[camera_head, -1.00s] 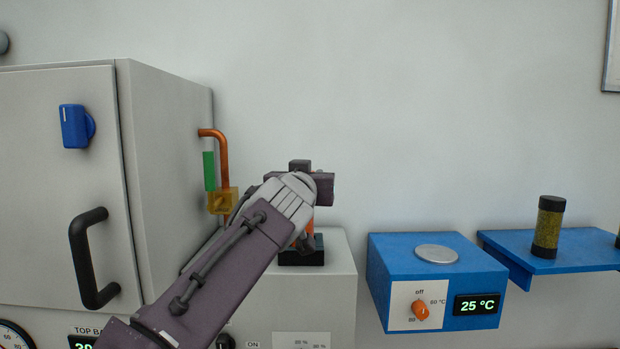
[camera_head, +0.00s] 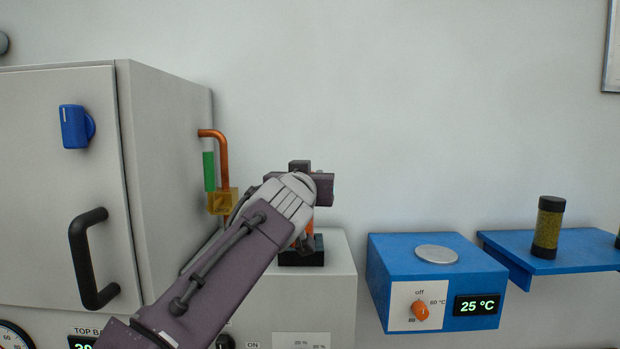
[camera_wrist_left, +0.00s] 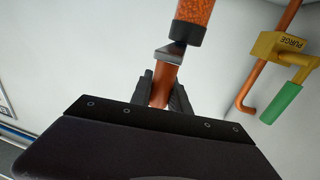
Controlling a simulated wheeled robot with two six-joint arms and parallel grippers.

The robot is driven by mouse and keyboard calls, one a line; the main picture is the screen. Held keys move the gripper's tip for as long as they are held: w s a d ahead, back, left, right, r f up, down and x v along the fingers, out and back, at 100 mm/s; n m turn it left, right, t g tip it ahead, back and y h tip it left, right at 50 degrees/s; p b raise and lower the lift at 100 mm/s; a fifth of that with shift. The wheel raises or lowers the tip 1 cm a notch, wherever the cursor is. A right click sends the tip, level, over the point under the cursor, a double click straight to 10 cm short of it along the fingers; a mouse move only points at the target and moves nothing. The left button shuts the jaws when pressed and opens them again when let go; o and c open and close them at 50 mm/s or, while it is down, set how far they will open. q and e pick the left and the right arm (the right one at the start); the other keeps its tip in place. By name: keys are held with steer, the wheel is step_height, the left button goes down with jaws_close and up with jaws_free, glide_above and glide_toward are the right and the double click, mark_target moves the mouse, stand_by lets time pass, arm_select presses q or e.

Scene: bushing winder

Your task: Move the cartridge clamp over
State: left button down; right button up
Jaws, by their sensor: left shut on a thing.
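My left arm comes in from the lower left in the head view. It hides its own fingers and most of what they hold. In the left wrist view my left gripper (camera_wrist_left: 163,92) is shut on a copper-orange rod-like part, seemingly the cartridge clamp (camera_wrist_left: 162,82), with a grey metal piece at its far end. Just beyond that piece is an orange granule-filled cartridge (camera_wrist_left: 207,14) with a black end cap (camera_wrist_left: 187,32). I cannot tell whether they touch. In the head view a bit of orange (camera_head: 305,238) shows above a black base (camera_head: 304,252). My right gripper is not in view.
A grey oven-like cabinet (camera_head: 165,180) stands at left. A yellow purge valve (camera_head: 222,202) with a green handle (camera_head: 209,171) is left of my arm. A blue heater box (camera_head: 435,255) and a blue shelf (camera_head: 550,258) with a dark-capped vial (camera_head: 549,228) stand at right.

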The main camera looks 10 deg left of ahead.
arm_select(q)
steer(key=shift+r, duration=0.15)
steer(key=c, duration=1.4)
jaws_free()
steer(key=shift+o, duration=0.8)
steer(key=shift+w+a, duration=0.15)
steer(key=shift+s+f+b, duration=0.25)
steer(key=shift+s+b, duration=0.05)
steer(key=shift+s, duration=0.1)
steer(key=s+b, duration=0.3)
steer(key=s, duration=0.5)
steer(key=shift+s+d+r, duration=0.15)
steer(key=shift+d, duration=0.1)
